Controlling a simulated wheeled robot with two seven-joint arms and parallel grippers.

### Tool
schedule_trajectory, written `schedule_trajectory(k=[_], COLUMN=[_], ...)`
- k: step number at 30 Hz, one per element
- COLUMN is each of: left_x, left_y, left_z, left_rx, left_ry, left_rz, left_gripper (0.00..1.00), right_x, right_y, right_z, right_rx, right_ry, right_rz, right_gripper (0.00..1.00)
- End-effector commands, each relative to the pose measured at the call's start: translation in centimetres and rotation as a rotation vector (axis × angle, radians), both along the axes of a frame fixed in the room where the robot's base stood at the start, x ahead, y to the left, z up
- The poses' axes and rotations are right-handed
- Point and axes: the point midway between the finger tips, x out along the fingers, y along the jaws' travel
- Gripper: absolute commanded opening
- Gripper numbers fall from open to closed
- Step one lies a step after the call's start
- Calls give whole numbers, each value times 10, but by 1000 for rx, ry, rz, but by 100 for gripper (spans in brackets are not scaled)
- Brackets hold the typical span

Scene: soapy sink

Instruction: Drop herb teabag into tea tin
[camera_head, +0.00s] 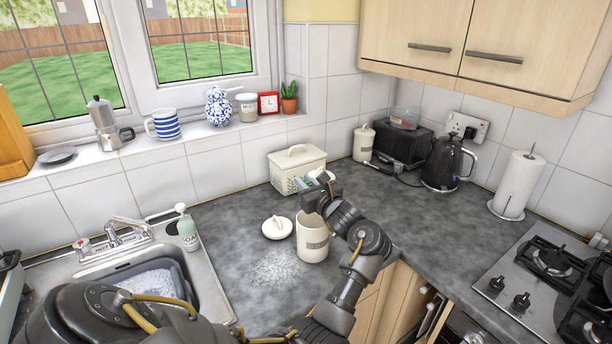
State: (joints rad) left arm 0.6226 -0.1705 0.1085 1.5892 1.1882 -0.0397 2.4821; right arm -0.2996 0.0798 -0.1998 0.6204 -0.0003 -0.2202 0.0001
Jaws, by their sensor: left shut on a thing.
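An open cream tin (312,245) with a grey label stands upright on the dark worktop. Its round cream lid (277,229) with a knob lies on the worktop just left of it. My left gripper (318,184) is above and slightly behind the tin's mouth, shut on a small pale thing with a hint of green, which looks like the herb teabag (311,180). The teabag is small and partly hidden by the gripper. My left forearm hides part of the tin's right side. My right gripper is not in view.
White grains (280,270) are scattered on the worktop before the tin. The sink (150,280) and soap bottle (187,230) are at left. A toaster (402,145), kettle (447,163) and hob (540,275) are at right.

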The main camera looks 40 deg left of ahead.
Motion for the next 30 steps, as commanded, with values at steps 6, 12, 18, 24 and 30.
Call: schedule_trajectory(k=[6, 12, 18, 24, 30], left_x=[0, 0, 0, 0, -2], left_y=[0, 0, 0, 0, -11], left_z=[-5, -5, -5, -5, -7], left_rx=[0, 0, 0, 0, -1], left_ry=[0, 0, 0, -1, -3], left_rz=[0, 0, 0, 0, 0], left_gripper=[0, 22, 43, 43, 43], right_x=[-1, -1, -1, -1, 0], right_y=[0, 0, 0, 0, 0], right_z=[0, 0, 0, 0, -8], right_rx=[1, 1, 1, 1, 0], right_ry=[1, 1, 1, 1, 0], right_rz=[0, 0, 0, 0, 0], right_gripper=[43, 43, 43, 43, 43])
